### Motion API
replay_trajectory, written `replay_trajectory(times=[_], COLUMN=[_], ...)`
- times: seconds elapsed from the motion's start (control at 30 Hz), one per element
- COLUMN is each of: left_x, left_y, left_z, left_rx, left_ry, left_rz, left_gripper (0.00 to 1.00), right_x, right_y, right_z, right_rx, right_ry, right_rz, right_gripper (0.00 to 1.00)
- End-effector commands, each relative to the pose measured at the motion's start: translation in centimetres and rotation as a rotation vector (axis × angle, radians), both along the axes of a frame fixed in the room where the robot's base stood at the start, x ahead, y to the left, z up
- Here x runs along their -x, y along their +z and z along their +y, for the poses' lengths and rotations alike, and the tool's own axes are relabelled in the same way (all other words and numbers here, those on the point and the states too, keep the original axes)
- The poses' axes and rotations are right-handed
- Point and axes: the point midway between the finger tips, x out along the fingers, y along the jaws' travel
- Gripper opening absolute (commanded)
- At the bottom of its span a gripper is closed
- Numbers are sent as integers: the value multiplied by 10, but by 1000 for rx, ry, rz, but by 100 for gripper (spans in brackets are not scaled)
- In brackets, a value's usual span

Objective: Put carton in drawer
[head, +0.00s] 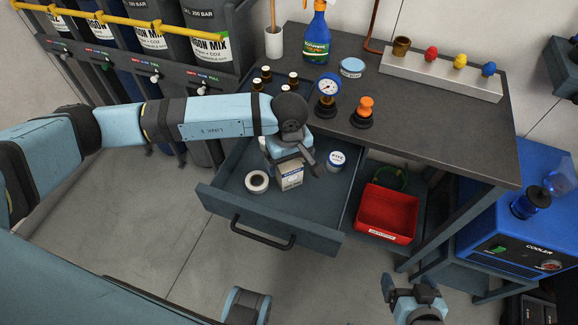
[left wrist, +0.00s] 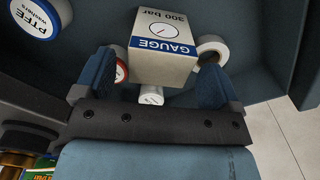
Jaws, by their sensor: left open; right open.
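The drawer (head: 222,200) under the bench is pulled open. A white and tan carton (head: 290,177) marked GAUGE stands inside it, near the middle; whether it sits flat on the drawer floor is hard to tell. It also shows in the left wrist view (left wrist: 162,48). My left gripper (head: 294,161) is over the drawer, at the carton's top. In the left wrist view its open fingers (left wrist: 155,85) lie to either side of the carton's near end, with gaps visible. My right gripper (head: 408,285) is open and empty, low in front of the bench.
The drawer also holds a tape roll (head: 257,181) and a PTFE tin (head: 336,159). A red bin (head: 386,213) stands right of the drawer. The bench top (head: 430,115) carries a gauge (head: 328,88), a spray bottle (head: 315,35) and several small bottles. A blue cooler (head: 520,235) stands at right.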

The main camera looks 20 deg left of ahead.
Motion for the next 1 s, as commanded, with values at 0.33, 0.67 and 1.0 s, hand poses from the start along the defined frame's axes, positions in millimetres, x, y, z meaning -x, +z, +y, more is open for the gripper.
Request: replay_trajectory(times=[0.33,0.67,1.0], left_x=[0,0,0], left_y=[69,84,84], left_z=[0,0,0], left_rx=[0,0,0], left_ry=[0,0,0], left_rz=[-3,0,0], left_gripper=[89,89,89], right_x=[1,-1,-1], right_y=[-2,1,3], right_z=[-1,-1,-1], right_rx=[1,0,0], right_ry=[-1,-2,-2], right_rz=[5,-2,-4], right_gripper=[88,88,88])
